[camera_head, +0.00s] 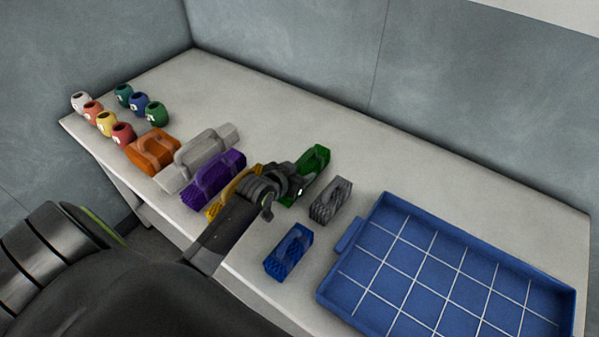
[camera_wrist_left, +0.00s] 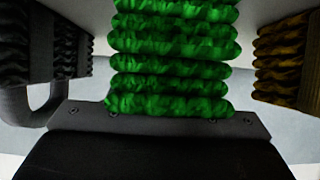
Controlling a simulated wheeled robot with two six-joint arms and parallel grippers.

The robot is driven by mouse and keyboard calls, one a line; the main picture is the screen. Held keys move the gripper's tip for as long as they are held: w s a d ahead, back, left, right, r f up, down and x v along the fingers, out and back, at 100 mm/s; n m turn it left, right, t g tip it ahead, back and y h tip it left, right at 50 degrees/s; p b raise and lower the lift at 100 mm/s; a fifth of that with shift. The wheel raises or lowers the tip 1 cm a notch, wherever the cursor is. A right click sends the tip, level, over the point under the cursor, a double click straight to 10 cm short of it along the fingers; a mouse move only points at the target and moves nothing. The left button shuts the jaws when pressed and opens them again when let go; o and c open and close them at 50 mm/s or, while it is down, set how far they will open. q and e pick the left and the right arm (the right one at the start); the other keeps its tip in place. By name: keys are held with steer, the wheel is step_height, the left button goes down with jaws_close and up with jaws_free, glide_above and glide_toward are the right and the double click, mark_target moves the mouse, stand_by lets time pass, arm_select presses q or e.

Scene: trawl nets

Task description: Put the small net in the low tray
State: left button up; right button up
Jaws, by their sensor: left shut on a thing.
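My left gripper (camera_head: 283,187) is shut on the green net (camera_head: 316,158), a ribbed bundle with a handle loop. The gripper hides the near part of this net. In the left wrist view the green net (camera_wrist_left: 175,60) fills the middle, right at the gripper. A small blue net (camera_head: 289,252) and a small dark grey net (camera_head: 331,200) lie on the table between the gripper and the low tray. The low blue tray (camera_head: 420,268) with a white grid is at the right and empty where it shows. My right gripper is not in view.
A yellow net (camera_head: 222,200), a purple net (camera_head: 213,180), a light grey net (camera_head: 205,150) and an orange net (camera_head: 153,151) lie left of the gripper. Several small coloured pots, one green (camera_head: 157,113), stand at the far left. The table's back strip (camera_head: 300,110) is clear.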

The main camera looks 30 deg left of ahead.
arm_select(q)
steer(key=o, duration=1.1)
